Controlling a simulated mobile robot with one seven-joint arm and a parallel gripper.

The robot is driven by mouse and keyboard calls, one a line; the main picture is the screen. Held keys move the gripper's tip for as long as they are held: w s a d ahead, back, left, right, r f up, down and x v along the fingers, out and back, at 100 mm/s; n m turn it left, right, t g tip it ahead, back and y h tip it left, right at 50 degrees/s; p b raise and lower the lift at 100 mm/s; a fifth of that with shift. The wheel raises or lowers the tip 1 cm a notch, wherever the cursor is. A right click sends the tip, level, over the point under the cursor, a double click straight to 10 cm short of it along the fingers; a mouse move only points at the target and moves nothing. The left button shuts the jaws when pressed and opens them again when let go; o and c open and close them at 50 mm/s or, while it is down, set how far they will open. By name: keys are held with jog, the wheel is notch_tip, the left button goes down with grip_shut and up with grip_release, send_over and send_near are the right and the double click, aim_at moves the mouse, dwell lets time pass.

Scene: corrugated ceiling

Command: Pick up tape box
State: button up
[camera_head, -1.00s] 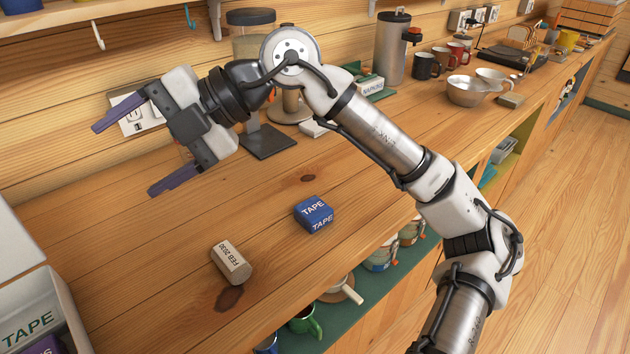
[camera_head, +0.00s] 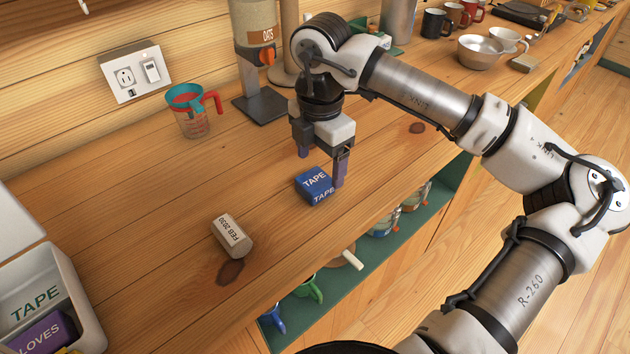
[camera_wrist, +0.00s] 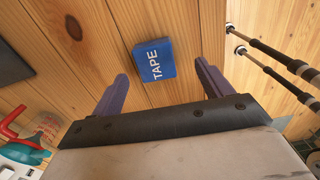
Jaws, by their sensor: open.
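The blue tape box (camera_head: 312,182), with TAPE in white letters, lies on the wooden counter. In the wrist view the tape box (camera_wrist: 154,61) sits a little beyond the fingertips and between their lines. My gripper (camera_head: 322,170) points down over the counter, right by the box, with its fingers apart and nothing between them. In the head view one finger stands at the box's right side and the other shows behind it. Both purple fingers of my gripper (camera_wrist: 161,75) show in the wrist view. I cannot tell whether a finger touches the box.
A small FEB 2030 block (camera_head: 231,237) lies front left of the box. A measuring cup (camera_head: 190,110) and an oats dispenser (camera_head: 262,100) stand behind. A white bin (camera_head: 85,310) labelled TAPE is at the lower left. The counter's left middle is clear.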

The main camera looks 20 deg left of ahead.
aim_at(315, 179)
jog(key=shift+a+f+p, duration=0.25)
jog(key=shift+f+p, duration=0.25)
jog(key=shift+f, duration=0.95)
jog(key=shift+a+f+p, duration=0.2)
jog(key=shift+f+p, duration=0.3)
jog(key=shift+f, duration=0.9)
jog(key=c, duration=1.1)
